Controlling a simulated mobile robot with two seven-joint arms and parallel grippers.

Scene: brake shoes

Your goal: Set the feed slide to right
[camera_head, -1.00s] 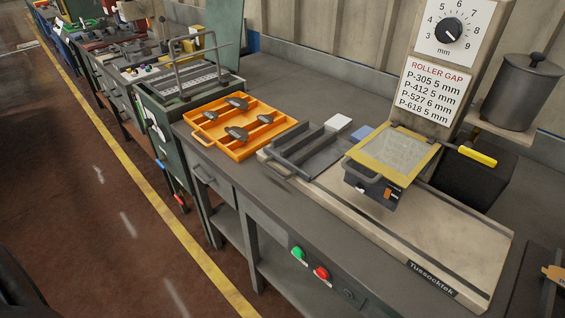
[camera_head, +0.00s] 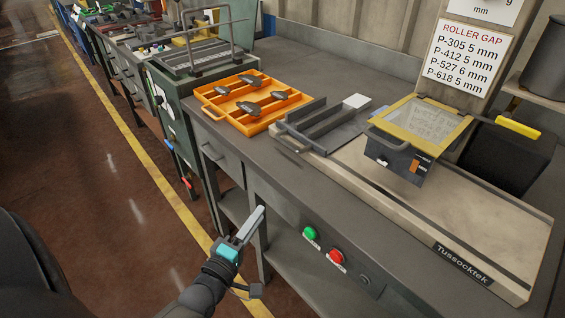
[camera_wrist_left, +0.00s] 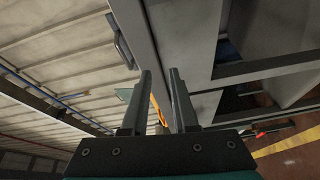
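The feed slide (camera_head: 335,138) is a dark grey channelled tray with a light loop handle (camera_head: 293,141) on its front edge. It sits at the left end of the beige machine bed (camera_head: 470,225), left of the yellow-framed guard (camera_head: 420,122). My left gripper (camera_head: 260,212) is in front of the bench and below its top, well apart from the slide. In the left wrist view its two fingers (camera_wrist_left: 160,90) stand apart with nothing between them. My right gripper is not in view.
An orange tray (camera_head: 208,106) with several dark parts lies left of the slide. A green button (camera_head: 310,233) and a red button (camera_head: 336,257) are on the bench front. A yellow-handled lever (camera_head: 518,127) is right of the guard. The floor in front is clear.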

